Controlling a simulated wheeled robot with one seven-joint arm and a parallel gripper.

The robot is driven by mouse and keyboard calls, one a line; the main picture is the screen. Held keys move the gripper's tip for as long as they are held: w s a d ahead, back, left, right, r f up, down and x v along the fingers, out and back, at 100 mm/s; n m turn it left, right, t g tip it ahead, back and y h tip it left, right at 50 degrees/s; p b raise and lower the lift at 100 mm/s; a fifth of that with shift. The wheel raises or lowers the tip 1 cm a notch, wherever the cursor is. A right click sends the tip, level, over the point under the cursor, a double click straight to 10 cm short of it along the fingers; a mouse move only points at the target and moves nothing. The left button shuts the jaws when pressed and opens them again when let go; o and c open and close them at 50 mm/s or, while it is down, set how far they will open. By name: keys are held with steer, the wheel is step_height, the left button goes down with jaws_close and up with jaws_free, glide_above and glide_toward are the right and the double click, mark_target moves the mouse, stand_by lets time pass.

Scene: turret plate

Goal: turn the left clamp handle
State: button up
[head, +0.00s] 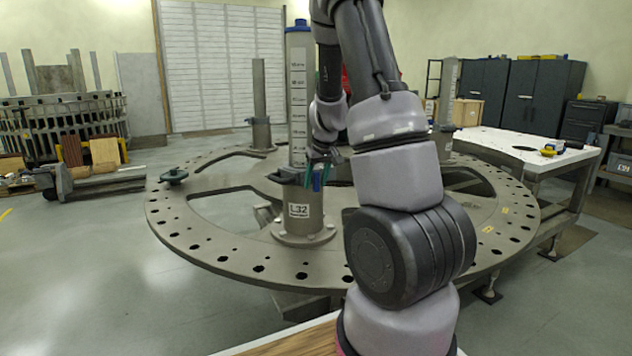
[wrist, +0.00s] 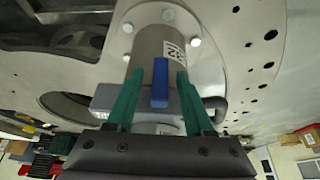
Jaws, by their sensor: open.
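A blue clamp handle (head: 317,183) hangs at the side of the grey collar clamp (head: 290,176) on the front post (head: 299,95). The post's base carries an L32 label. My gripper (head: 324,172) is at this handle, small and partly covered by my arm in the head view. In the wrist view, the green fingers of my gripper (wrist: 160,78) are open on both sides of the blue handle (wrist: 159,84). Gaps show between the handle and both fingers, so neither seems to touch it. Part of the clamp lies behind the fingers.
The round turret plate (head: 210,250), with holes along its rim, spreads under the post. Another post (head: 260,100) with a clamp stands at the back left. A green knob-like part (head: 174,175) sits on the left rim. A white-topped table (head: 510,147) adjoins the plate at right.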

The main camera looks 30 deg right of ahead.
jaws_close()
steer(key=shift+d+y, duration=0.15)
steer(key=shift+y, duration=0.25)
steer(key=shift+d+m+y, duration=0.15)
steer(key=shift+m+y, duration=0.25)
steer(key=shift+y, duration=0.8)
steer(key=m+y, duration=0.1)
steer(key=y, duration=0.4)
steer(key=shift+f+t, duration=0.15)
steer(key=shift+t, duration=0.25)
steer(key=m+t+y, duration=0.1)
steer(key=y, duration=0.3)
steer(key=shift+d+f, duration=0.1)
steer(key=y, duration=0.2)
steer(key=m+t+y, duration=0.1)
steer(key=y, duration=0.1)
steer(key=shift+f+m, duration=0.1)
steer(key=shift+m, duration=0.2)
